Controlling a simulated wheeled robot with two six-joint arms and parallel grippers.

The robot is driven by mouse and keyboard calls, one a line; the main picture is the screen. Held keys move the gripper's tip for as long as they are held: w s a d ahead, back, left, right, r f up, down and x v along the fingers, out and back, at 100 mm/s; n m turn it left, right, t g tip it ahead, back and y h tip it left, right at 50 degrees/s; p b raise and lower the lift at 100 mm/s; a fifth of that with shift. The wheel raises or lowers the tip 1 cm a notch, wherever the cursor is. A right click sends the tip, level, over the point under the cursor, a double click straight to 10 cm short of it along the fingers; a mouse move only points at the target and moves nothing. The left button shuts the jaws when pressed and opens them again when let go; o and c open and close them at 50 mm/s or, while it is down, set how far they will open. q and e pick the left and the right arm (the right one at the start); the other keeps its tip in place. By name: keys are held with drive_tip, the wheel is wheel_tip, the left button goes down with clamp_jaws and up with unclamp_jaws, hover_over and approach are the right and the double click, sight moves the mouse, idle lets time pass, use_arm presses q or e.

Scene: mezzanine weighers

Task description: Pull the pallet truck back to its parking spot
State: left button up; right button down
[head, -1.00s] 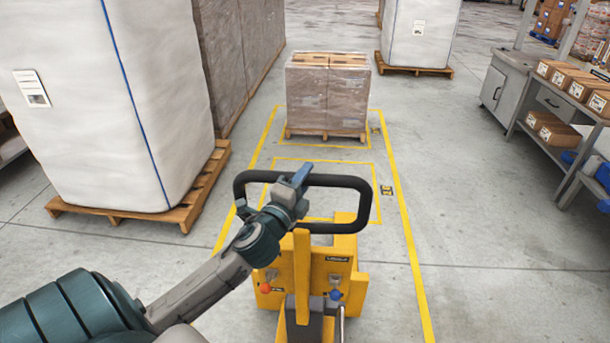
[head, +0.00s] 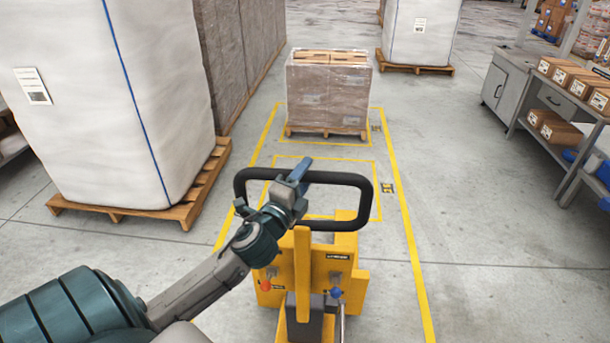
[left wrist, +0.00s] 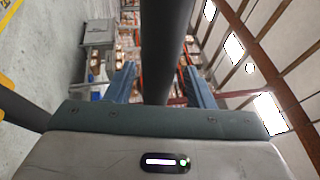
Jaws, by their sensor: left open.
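The yellow pallet truck (head: 318,262) stands right in front of me, its black loop handle (head: 345,180) facing me. My left gripper (head: 299,172) is at the top bar of the loop, left of its middle. In the left wrist view, the handle bar (left wrist: 163,50) runs between the two blue fingers of the left gripper (left wrist: 165,82), with gaps on both sides. The fingers are open and around the bar, not closed on it. My right gripper is not in view. Yellow floor lines (head: 408,235) run along both sides of the truck, with smaller marked boxes ahead.
A wrapped pallet load (head: 328,92) stands ahead in a marked box. A tall white bag (head: 115,110) on a wooden pallet (head: 190,207) is close on the left. A bench with cartons (head: 545,100) is on the right. The floor between truck and bench is clear.

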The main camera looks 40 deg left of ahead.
use_arm(q)
drive_tip(key=b+v, duration=0.4)
drive_tip(key=v, duration=0.6)
drive_tip(key=shift+s, duration=0.2)
